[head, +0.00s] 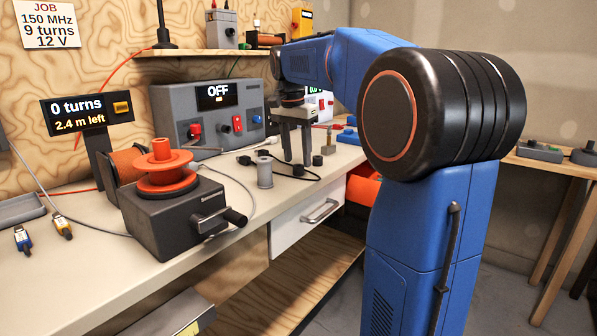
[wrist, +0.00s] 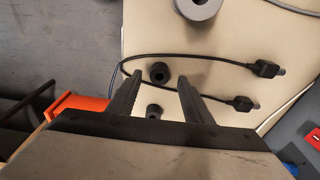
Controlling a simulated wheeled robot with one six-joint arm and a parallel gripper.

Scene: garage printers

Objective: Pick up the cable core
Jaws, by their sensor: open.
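Two small black ring-shaped cores lie on the workbench; I cannot tell which one is the cable core. In the wrist view one core (wrist: 158,72) is between the fingertips and the other (wrist: 154,111) is nearer the palm. In the head view they show as a front core (head: 298,170) and a right-hand core (head: 317,160). A black cable (wrist: 215,57) with two plug ends loops around near them. My gripper (head: 297,161) points down over the bench with its fingers apart and nothing held. It also shows in the wrist view (wrist: 159,76).
A grey spool (head: 264,174) stands left of my gripper, and a small brass-coloured piece (head: 328,144) stands to the right. A grey power unit (head: 208,112) marked OFF is behind. A coil winder (head: 170,215) with an orange spool is at the left. The bench's front edge is close.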

